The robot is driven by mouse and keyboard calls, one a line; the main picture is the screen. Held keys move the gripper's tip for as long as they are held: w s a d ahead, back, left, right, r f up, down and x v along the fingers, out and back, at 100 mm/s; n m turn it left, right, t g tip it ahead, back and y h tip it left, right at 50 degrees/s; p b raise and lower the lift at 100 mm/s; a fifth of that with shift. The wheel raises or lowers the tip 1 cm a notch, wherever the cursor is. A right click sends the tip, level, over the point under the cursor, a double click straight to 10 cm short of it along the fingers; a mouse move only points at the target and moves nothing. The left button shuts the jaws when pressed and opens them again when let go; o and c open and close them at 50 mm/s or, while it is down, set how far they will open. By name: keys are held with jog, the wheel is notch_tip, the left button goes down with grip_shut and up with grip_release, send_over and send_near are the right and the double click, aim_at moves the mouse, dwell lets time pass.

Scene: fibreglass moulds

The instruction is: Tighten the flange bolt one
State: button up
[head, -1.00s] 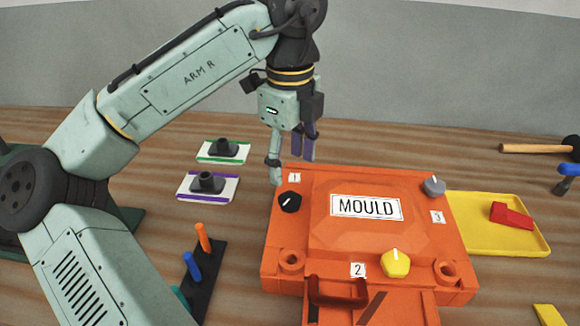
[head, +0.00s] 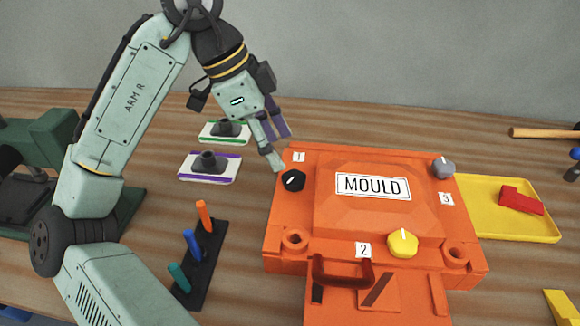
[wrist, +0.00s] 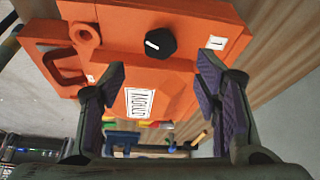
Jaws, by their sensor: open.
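Flange bolt one is a black hexagonal head with a white line (head: 292,180), beside label 1 at the back left corner of the orange mould (head: 285,220). In the wrist view the black bolt (wrist: 160,43) shows beyond the fingertips, toward the top and between the two fingers, with its white line slanted. My gripper (head: 279,149) is open and empty, tilted, just above and behind the bolt. It also shows in the wrist view (wrist: 162,72), its purple-padded fingers wide apart. A yellow bolt (head: 402,243) is by label 2 and a grey bolt (head: 443,168) by label 3.
A yellow tray (head: 480,222) with a red block (head: 521,201) is right of the mould. A black rack (head: 215,258) with orange, blue and teal pegs and two white plates (head: 225,166) with dark knobs are at left. A hammer handle (head: 540,132) lies far right.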

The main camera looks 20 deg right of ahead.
aim_at(294, 175)
jog(key=x, duration=0.6)
jog(key=shift+d+f+p, duration=0.15)
jog(key=shift+f+p, duration=0.15)
jog(key=shift+f, duration=0.05)
jog(key=shift+c, duration=0.6)
jog(key=c, duration=1)
jog(key=shift+m, duration=0.4)
jog(key=shift+r+m+g+p, duration=0.1)
jog(key=shift+m+g+p, duration=0.2)
jog(key=shift+m+p, duration=0.3)
jog(key=shift+w+m+g+y, duration=0.15)
jog(key=shift+m+g+y, duration=0.25)
jog(key=shift+m, duration=0.8)
jog(key=m+y, duration=0.1)
jog(key=m, duration=0.2)
jog(key=m+g+y, duration=0.1)
jog(key=m, duration=0.2)
jog(key=shift+w+d+g, duration=0.1)
jog(key=shift+d+g, duration=0.1)
jog(key=shift+g, duration=0.1)
jog(key=shift+m, duration=0.4)
